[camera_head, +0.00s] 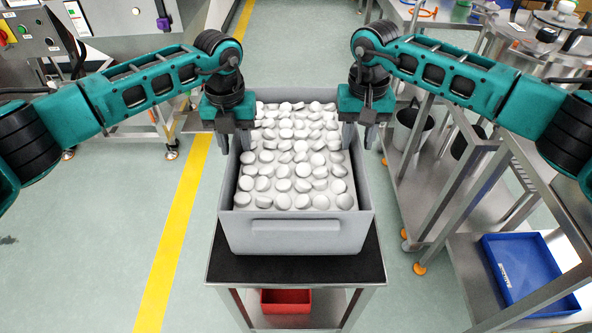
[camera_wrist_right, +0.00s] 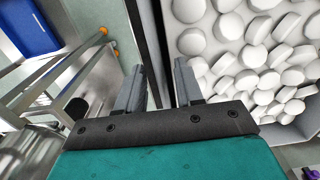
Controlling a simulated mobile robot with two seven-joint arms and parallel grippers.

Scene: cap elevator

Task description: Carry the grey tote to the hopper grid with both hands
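The grey tote (camera_head: 345,236) stands upright on a black-topped cart in the head view. It is full of white caps (camera_head: 294,165). My left gripper (camera_head: 234,142) is at the tote's left wall, fingers pointing down with a gap between them, apparently one on each side of the rim. My right gripper (camera_head: 359,137) is at the right wall in the same way. In the right wrist view, the right gripper (camera_wrist_right: 160,82) has its fingers apart, one outside the tote and one on the caps' side. I cannot make out the hopper grid.
The cart's black top (camera_head: 294,267) shows in front of the tote, with a red bin (camera_head: 286,301) on its lower shelf. Steel benches and a blue tray (camera_head: 535,272) stand at right. A machine is at back left. Floor beside the yellow line (camera_head: 172,245) is clear.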

